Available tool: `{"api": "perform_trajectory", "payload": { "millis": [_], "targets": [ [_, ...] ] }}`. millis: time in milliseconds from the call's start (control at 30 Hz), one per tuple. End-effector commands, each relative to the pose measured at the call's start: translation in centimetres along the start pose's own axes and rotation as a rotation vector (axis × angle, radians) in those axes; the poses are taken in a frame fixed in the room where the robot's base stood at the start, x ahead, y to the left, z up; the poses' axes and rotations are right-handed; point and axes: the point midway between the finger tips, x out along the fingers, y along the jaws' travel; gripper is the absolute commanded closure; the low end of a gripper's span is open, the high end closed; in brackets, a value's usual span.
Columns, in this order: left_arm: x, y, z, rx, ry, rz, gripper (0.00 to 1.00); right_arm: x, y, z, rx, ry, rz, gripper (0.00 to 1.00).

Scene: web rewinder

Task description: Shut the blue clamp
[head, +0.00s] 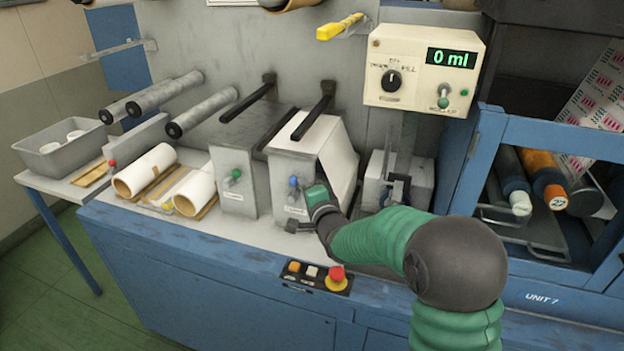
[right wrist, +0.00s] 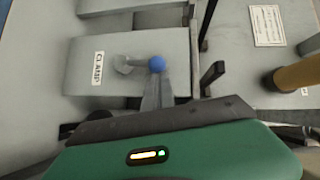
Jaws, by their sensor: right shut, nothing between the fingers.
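The blue clamp is a small lever with a blue ball knob (head: 293,182) on the front of the right-hand grey metal box (head: 290,160). In the right wrist view the blue knob (right wrist: 157,64) ends a short grey lever that lies sideways, beside a "CLAMP" label (right wrist: 98,68). My right gripper (head: 298,226) is in front of this box, close to the knob. In the right wrist view its grey fingers (right wrist: 158,88) are together and empty, their tips at or just below the knob; I cannot tell whether they touch. My left gripper is not in view.
A similar box with a green knob (head: 235,174) stands to the left, then white rolls (head: 146,170). A red emergency button (head: 337,274) is on the front edge below. A control box (head: 424,68) reading "0 ml" hangs above right. A blue-framed guard (head: 545,135) bounds the right.

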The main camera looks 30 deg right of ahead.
Motion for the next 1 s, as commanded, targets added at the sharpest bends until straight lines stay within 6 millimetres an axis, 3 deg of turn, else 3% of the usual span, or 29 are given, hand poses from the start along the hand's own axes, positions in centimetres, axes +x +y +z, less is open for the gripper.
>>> {"api": "perform_trajectory", "payload": {
  "millis": [33, 267, 600, 800, 1000],
  "targets": [
    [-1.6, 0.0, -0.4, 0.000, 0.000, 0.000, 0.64, 0.1, -1.2, 0.3, -0.032, -0.004, 0.026, 1.00],
    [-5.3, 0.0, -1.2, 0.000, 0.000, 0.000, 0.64, 1.0, -2.3, 1.6, -0.202, -0.006, 0.163, 1.00],
    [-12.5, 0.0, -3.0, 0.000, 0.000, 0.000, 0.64, 2.4, -3.4, 3.5, -0.440, -0.007, 0.353, 1.00],
    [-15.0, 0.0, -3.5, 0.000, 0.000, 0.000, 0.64, 3.1, -3.1, 4.4, -0.549, -0.006, 0.436, 1.00],
    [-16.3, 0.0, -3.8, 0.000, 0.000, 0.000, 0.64, 3.6, -2.7, 4.7, -0.548, -0.002, 0.439, 1.00]
  ]
}}
